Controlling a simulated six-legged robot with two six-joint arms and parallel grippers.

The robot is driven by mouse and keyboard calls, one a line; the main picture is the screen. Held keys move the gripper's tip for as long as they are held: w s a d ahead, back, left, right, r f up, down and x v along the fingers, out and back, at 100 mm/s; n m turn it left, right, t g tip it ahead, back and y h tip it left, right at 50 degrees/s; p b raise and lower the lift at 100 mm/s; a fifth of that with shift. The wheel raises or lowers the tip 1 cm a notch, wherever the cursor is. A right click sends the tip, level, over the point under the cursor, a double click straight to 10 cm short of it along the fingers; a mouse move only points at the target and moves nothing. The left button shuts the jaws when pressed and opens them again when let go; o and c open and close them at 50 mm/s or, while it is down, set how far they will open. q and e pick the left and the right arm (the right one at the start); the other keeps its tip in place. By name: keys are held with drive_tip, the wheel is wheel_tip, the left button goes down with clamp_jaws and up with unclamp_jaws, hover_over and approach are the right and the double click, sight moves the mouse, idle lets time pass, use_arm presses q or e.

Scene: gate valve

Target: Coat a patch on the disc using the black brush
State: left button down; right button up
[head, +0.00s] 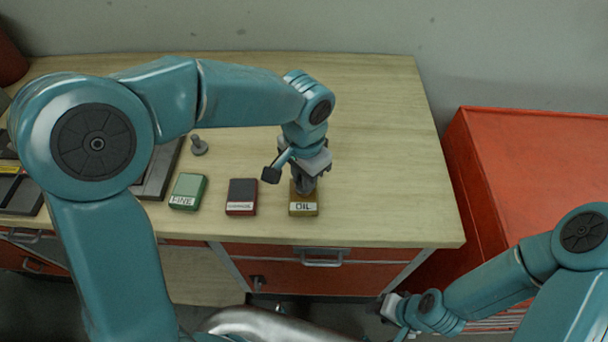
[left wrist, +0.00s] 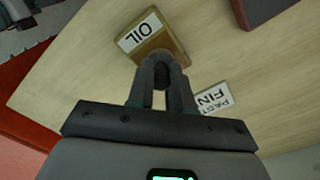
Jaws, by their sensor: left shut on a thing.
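My left gripper (head: 306,187) points down at the yellow-brown block labelled OIL (head: 303,209), near the front edge of the workbench.
A red cabinet (head: 520,150) is at the right. A silver curved metal piece (head: 275,325) lies below the bench edge.

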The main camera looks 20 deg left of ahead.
idle(0.3)
use_arm(q)
wheel_tip(320, 180, up, 6)
drive_tip(key=p, duration=0.4)
drive_tip(key=shift+f+p, duration=0.1)
drive_tip(key=shift+p, duration=0.3)
drive_tip(key=shift+r+p, duration=0.4)
drive_tip(key=shift+r, duration=0.25)
drive_tip(key=shift+f, duration=0.1)
